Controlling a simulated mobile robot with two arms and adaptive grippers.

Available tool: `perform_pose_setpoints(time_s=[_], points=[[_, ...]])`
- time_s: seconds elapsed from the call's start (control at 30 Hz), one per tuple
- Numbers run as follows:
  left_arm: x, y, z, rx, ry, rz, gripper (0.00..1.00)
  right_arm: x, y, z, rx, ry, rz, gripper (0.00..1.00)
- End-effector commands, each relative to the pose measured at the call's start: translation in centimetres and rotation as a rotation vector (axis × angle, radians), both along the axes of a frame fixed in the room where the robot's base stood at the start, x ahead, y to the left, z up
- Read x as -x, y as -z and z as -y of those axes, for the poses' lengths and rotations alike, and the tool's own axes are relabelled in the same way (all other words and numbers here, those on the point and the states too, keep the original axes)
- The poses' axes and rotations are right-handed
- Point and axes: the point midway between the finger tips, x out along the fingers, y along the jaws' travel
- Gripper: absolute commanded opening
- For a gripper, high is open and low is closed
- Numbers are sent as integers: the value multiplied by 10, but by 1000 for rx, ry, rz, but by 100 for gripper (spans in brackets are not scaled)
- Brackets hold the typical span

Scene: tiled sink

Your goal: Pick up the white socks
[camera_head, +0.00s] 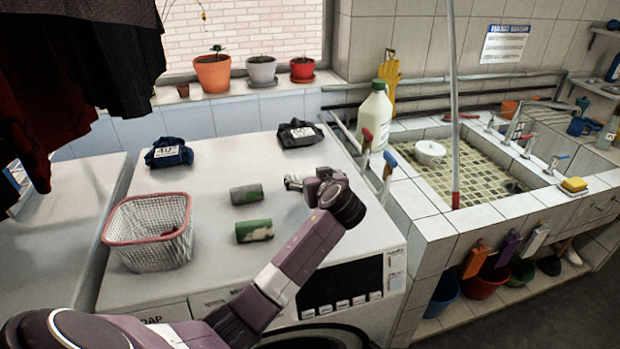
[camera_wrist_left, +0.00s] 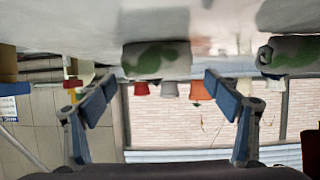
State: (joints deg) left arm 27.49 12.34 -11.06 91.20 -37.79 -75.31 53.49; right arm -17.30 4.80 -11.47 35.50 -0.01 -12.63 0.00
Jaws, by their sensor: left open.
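I see no plainly white socks. Two rolled cloth bundles, perhaps socks, lie on the white washing machine top (camera_head: 205,215). The farther is a grey roll with a green patch (camera_head: 247,194); the nearer is a green camouflage roll (camera_head: 254,231). My left gripper (camera_head: 291,183) is open and empty, low over the machine top, right of the grey roll and apart from it. The left wrist view appears upside down. There, one pale roll with green marks (camera_wrist_left: 157,60) shows between and beyond the open fingers (camera_wrist_left: 160,92); another roll (camera_wrist_left: 290,55) is at the right. My right gripper is not in view.
A wire basket with a pink rim (camera_head: 148,225) stands left of the rolls. Dark blue (camera_head: 168,152) and black (camera_head: 299,134) labelled bundles lie at the back. A white bottle (camera_head: 375,115) stands by the tiled sink (camera_head: 465,170). The machine top between basket and rolls is clear.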

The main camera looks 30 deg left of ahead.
Motion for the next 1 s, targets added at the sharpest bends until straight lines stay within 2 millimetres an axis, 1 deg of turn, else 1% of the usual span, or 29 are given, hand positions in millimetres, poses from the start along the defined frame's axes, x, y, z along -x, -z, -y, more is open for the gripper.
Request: perform_pose_setpoints(time_s=[0.03,0.13,0.33,0.47,0.7,1.0], points=[[-4,-2,-5,-3,-2,-2,82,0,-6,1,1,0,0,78],[-13,2,-12,-3,0,-3,82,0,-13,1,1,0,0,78],[-26,12,-25,-2,0,-2,82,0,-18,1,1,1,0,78],[-30,15,-29,0,-1,0,82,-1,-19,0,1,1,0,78],[-30,16,-29,0,0,0,81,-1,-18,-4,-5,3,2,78],[-30,16,-29,0,0,0,48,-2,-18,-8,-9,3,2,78]])
